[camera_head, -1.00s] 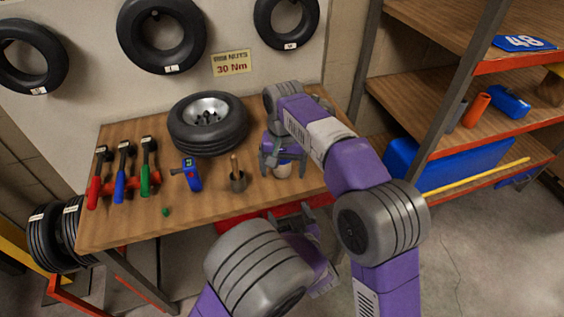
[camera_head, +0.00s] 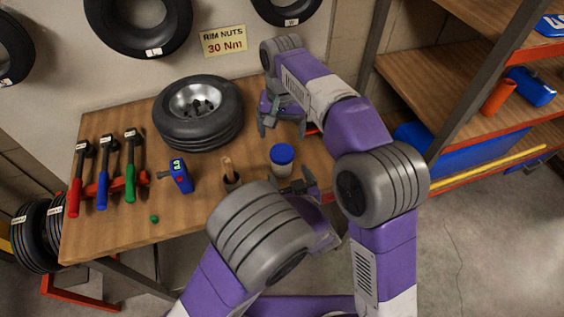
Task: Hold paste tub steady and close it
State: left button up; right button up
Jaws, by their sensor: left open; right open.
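The paste tub (camera_head: 281,172) stands upright near the front right of the workbench, a pale tub with a blue lid (camera_head: 282,154) on top. The lid looks level; how tightly it sits cannot be told. My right gripper (camera_head: 281,130) is open and empty above the bench, behind the tub and apart from it. My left gripper (camera_head: 297,184) is open at the bench's front edge, just in front of the tub. Whether its fingers touch the tub cannot be told.
Left of the tub is a small cup with a brush (camera_head: 230,183). Shelving (camera_head: 462,90) stands at the right.

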aim_at(285, 169)
pick_arm(q)
jog(key=shift+x, duration=3.55)
